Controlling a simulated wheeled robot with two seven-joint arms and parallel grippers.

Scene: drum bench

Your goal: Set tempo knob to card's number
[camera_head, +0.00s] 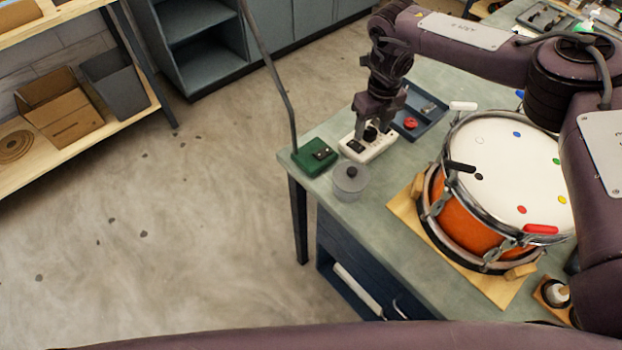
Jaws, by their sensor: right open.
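A white box-shaped device (380,149) with dark parts on top stands near the table's far left edge. A small dark knob (370,134) shows on it, partly covered by my gripper. My right gripper (372,126) points down right over this device, its jaws open around or just above the knob; I cannot tell whether they touch it. No card with a readable number shows. My left gripper is out of view.
A green base (314,157) with a thin upright rod stands left of the device, and a grey lidded pot (350,178) in front. A blue tray (422,117) with a red piece lies behind. An orange drum (468,222) on a wooden board fills the right.

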